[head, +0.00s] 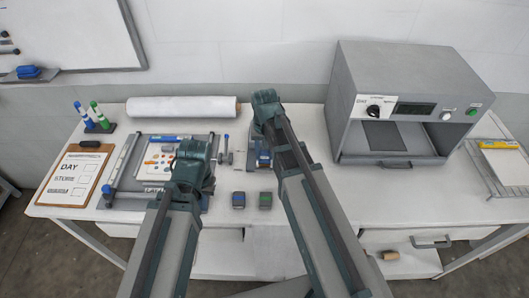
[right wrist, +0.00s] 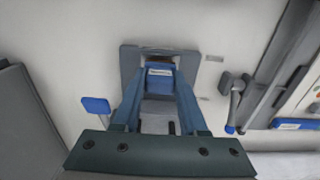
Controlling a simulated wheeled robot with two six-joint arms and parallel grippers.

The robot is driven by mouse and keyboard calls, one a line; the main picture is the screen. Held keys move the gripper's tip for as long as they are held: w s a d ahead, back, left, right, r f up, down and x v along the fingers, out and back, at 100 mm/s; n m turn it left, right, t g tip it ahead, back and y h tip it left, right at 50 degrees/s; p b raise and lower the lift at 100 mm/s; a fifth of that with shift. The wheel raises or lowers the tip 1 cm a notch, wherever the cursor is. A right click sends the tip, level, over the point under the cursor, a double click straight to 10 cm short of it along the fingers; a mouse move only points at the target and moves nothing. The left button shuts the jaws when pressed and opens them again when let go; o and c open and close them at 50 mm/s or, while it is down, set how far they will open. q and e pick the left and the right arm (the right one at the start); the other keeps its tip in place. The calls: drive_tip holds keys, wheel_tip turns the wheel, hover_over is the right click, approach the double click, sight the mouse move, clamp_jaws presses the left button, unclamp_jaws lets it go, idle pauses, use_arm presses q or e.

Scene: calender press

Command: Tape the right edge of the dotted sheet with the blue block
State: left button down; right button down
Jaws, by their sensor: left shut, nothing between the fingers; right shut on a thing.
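The dotted sheet (head: 158,158) lies on a flat board with side rails (head: 127,163) at the left of the table; my left arm covers part of it. My left gripper (head: 192,158) is over the board's right part; its fingers are hidden, and I see nothing held. My right gripper (right wrist: 160,88) is shut on a blue block (right wrist: 160,77) with a pale label. The block is at a grey holder (right wrist: 130,62), which surrounds it; I cannot tell whether it is lifted. The block also shows in the head view (head: 264,159), right of the board.
Two small blocks, one blue-topped (head: 238,201) and one green-topped (head: 265,201), stand at the front. A white roll (head: 182,107) lies behind the board. A clipboard (head: 73,178) is at left, marker holder (head: 100,127) behind it. A grey machine (head: 405,105) stands at right.

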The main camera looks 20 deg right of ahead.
use_arm(q)
drive_tip(key=shift+f+b, duration=0.5)
drive_tip(key=shift+b, duration=0.05)
use_arm(e)
drive_tip(key=shift+f, duration=0.5)
idle(1.2)
use_arm(q)
drive_tip(key=shift+r, duration=0.1)
